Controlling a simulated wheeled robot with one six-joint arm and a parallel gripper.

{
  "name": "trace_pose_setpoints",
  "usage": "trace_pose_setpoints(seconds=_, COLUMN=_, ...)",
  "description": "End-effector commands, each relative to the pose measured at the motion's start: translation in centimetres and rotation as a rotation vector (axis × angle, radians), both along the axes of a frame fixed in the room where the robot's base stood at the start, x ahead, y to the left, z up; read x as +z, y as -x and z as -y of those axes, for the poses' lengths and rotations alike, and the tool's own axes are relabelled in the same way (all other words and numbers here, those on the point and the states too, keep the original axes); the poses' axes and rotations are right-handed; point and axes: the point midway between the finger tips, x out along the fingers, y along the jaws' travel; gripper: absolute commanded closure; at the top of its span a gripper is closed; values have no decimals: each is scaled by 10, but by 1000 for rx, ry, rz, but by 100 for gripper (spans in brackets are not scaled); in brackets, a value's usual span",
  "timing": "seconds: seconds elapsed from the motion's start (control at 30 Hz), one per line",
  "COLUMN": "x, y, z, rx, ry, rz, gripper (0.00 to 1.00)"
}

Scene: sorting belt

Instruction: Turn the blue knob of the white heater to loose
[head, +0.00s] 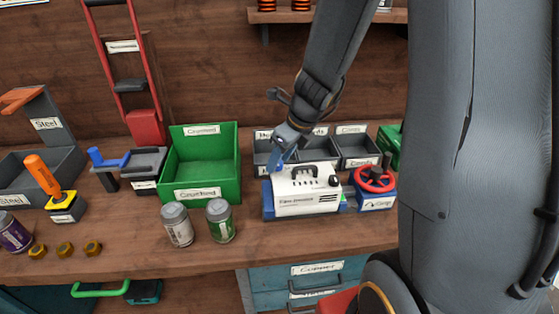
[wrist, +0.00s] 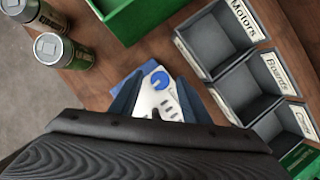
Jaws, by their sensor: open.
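The white heater (head: 308,196) stands on the workbench, with blue ends and a black handle on top. Its blue knob (wrist: 160,80) shows in the wrist view on the white surface, just beyond and between my fingertips. In the head view I cannot make the knob out; my fingers cover that area. My gripper (head: 276,163) points down at the heater's left end. In the wrist view my gripper (wrist: 157,92) is open, with one blue finger on each side of the white surface. I see nothing held, and I cannot tell whether the fingers touch the heater.
Grey bins (head: 357,150) stand right behind the heater, and a green crate (head: 200,194) is to its left. A red valve wheel (head: 375,179) is close on the right. Two cans (head: 177,226) (head: 221,222) stand at front left. The bench front before the heater is clear.

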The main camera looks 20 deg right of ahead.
Motion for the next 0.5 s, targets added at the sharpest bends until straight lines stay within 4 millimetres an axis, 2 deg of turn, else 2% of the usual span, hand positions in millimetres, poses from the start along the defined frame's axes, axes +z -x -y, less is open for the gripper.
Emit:
trace_pose_setpoints(seconds=0.27, x=-2, y=-1, z=0, rx=1, ry=1, rz=1, gripper=57)
trace_pose_setpoints(seconds=0.37, x=-2, y=-1, z=0, rx=1, ry=1, rz=1, gripper=71)
trace_pose_setpoints(seconds=0.5, x=-2, y=-1, z=0, rx=1, ry=1, rz=1, gripper=94)
